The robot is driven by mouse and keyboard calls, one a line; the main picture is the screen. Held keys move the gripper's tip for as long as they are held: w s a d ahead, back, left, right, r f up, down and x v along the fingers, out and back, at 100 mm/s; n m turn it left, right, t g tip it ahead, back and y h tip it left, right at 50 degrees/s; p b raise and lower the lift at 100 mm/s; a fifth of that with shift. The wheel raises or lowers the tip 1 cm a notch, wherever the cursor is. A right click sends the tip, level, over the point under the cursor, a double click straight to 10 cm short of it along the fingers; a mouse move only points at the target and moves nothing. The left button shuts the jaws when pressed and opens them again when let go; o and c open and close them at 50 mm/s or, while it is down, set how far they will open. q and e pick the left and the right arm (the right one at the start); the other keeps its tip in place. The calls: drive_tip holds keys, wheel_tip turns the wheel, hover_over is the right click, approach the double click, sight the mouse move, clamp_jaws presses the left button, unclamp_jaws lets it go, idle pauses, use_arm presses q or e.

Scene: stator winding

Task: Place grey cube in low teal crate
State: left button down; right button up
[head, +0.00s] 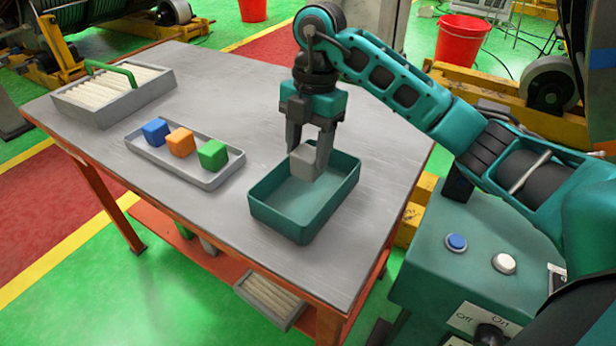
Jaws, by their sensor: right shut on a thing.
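The grey cube (304,162) is held between the fingers of my right gripper (306,155), which points down. The low teal crate (278,220) stands on the table near its right edge. In the head view the gripper and cube are over the crate's opening, towards its back part. The cube looks to be around rim height or a little above; its exact height over the crate floor is hard to tell. The crate's visible floor is bare. My left gripper is not in view.
A grey tray (226,177) left of the crate holds a blue cube (156,131), an orange cube (180,142) and a green cube (212,154). A grey box with a green handle (110,72) stands at the far left. The grey table top (235,85) is clear behind the tray.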

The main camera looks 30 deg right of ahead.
sight(308, 169)
wheel_tip(308, 169, down, 6)
drive_tip(key=shift+r, duration=0.15)
idle(0.4)
drive_tip(key=o, duration=1.1)
drive_tip(key=shift+f, duration=0.2)
drive_tip(key=shift+c, duration=0.2)
drive_tip(key=shift+r, duration=0.1)
drive_tip(key=shift+w+r, duration=0.1)
drive_tip(key=shift+r, duration=0.25)
drive_tip(key=r, duration=0.3)
drive_tip(key=d+r+p, duration=0.1)
drive_tip(key=r, duration=0.7)
drive_tip(key=shift+w+d+r, duration=0.15)
drive_tip(key=shift+w+d, duration=0.1)
drive_tip(key=shift+w, duration=0.1)
